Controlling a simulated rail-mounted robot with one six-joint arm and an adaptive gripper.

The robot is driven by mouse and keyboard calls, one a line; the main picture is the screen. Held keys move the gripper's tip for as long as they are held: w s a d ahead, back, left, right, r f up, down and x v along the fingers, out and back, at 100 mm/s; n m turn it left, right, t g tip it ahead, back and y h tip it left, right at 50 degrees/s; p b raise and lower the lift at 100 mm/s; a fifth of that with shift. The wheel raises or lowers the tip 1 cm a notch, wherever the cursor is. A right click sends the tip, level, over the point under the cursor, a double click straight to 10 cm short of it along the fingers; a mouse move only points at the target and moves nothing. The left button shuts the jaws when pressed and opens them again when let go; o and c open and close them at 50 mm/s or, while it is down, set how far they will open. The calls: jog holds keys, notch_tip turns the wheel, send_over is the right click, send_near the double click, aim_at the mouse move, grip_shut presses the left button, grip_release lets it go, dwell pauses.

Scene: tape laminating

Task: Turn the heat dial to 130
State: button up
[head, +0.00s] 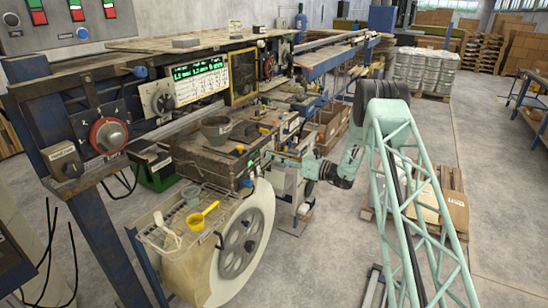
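A large dial with a red ring and grey knob (109,135) is on the near left panel of the machine. I cannot read which is the heat dial or where any pointer stands. A green-lit display (201,82) is between the pale dial and a yellow-framed window. My arm reaches in from the right, and my gripper (281,162) is low beside the machine, well apart from the dials. Its fingers are too small and cluttered to tell open from shut.
A large pale reel (242,243) and a wire rack (183,216) with a yellow scoop stand at the front. Cardboard boxes (443,200) are behind my arm. The floor at right is fairly open.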

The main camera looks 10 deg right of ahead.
jog(key=shift+c, duration=0.9)
grip_shut()
jog(key=shift+n+b, duration=0.6)
jog(key=shift+s+a+n+b, duration=0.1)
jog(key=shift+n+b, duration=2.95)
jog(key=shift+n, duration=0.25)
jog(key=shift+o, duration=0.9)
grip_release()
